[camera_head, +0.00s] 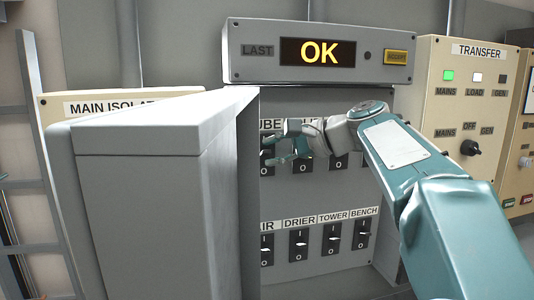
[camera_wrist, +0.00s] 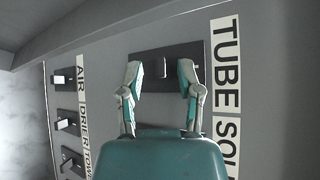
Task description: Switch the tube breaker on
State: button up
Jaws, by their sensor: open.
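The tube breaker (camera_wrist: 150,54) is a black plate with a small light lever (camera_wrist: 162,69), beside the TUBE label (camera_wrist: 226,43) in the wrist view. My gripper (camera_wrist: 160,82) is open, with one finger on each side of the lever and nothing held. Whether a finger touches the plate or lever I cannot tell. In the head view, my gripper (camera_head: 287,147) is in front of the upper breaker row at its left end. There the tube breaker (camera_head: 267,168) is partly hidden by my fingers and the open door's edge. The lever's on or off position is unclear.
A grey cabinet door (camera_head: 160,180) stands open close on the left. The lower breaker row has AIR, DRIER (camera_head: 299,244), TOWER and BENCH. A display (camera_head: 318,52) above reads OK. A TRANSFER panel (camera_head: 480,120) is at right.

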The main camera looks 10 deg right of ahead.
jog(key=v, duration=1)
jog(key=shift+s, duration=0.2)
